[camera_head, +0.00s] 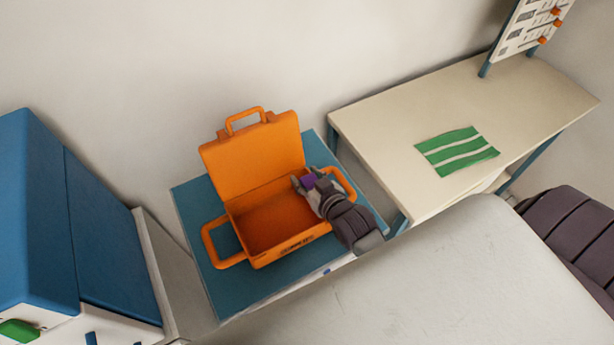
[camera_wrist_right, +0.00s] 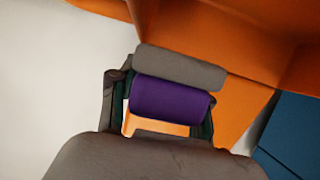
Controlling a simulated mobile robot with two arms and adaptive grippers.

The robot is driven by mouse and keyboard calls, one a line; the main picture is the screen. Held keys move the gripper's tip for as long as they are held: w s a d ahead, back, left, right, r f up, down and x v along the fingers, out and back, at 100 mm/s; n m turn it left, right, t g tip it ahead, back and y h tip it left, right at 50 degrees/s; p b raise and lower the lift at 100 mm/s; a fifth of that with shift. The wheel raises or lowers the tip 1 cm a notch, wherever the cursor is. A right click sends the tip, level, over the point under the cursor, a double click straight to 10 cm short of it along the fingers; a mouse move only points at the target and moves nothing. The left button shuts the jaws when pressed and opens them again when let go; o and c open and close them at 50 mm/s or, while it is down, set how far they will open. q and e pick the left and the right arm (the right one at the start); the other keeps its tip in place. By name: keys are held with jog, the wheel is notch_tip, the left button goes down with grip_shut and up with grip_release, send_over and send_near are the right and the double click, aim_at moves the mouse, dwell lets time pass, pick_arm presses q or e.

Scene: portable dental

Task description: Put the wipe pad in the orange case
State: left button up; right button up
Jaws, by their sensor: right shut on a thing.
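The orange case (camera_head: 270,220) stands open on a blue-topped stand, its lid raised at the back. Its inside looks empty. My right gripper (camera_head: 307,181) is over the right end of the case, shut on a small purple pad, the wipe pad (camera_head: 309,181). In the right wrist view the purple pad (camera_wrist_right: 172,98) sits between the fingers, with the orange case (camera_wrist_right: 225,50) behind it. I cannot tell whether the pad touches the case. My left gripper is not in view.
The blue stand top (camera_head: 198,205) shows around the case. A cream table (camera_head: 390,120) with a green-and-white striped cloth (camera_head: 457,151) stands to the right. A blue cabinet (camera_head: 100,230) stands at the left. A pale surface (camera_head: 440,280) fills the front.

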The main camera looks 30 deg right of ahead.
jog(key=shift+f, duration=0.55)
jog(key=o, duration=1)
jog(key=shift+o, duration=0.2)
